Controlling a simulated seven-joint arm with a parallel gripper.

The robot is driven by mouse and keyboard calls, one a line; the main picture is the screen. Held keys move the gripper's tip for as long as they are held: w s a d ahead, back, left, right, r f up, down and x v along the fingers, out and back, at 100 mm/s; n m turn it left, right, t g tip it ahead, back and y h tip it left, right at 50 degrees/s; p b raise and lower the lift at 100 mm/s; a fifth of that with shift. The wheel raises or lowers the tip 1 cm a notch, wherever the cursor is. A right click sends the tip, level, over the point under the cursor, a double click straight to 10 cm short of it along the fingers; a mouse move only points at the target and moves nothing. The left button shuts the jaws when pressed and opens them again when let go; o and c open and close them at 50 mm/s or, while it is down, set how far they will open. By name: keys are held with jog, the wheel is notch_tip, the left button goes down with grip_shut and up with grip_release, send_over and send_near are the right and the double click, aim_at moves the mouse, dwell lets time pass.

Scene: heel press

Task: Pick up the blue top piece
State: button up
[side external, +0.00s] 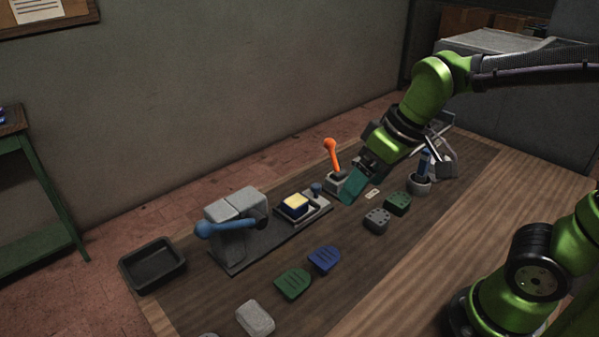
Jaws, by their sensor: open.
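The blue top piece (324,260) lies flat on the dark mat, with slot-like marks on its upper face. A similar green piece (293,284) lies just to its lower left. My gripper (355,187) is open, pointing down above the far part of the mat, up and to the right of the blue piece and clear of it. The gap between its teal fingers is hard to see from this angle. I see nothing held in it.
A grey press with a blue lever (212,229) and a yellow-topped block (296,203) stand left of my gripper. An orange-handled tool (333,158) stands close behind it. Grey (377,220) and green (397,203) studded pieces lie nearby. A black tray (153,264) sits far left.

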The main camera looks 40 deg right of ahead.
aim_at(324, 257)
jog(key=w+a+f+n+g+h, duration=0.25)
jog(key=w+n+g, duration=0.2)
jog(key=n, duration=1.25)
jog(key=shift+t+y, duration=0.25)
jog(key=f, duration=1)
jog(key=a+f, duration=0.1)
jog(key=f, duration=0.5)
jog(key=shift+w, duration=0.25)
jog(key=shift+f, duration=0.2)
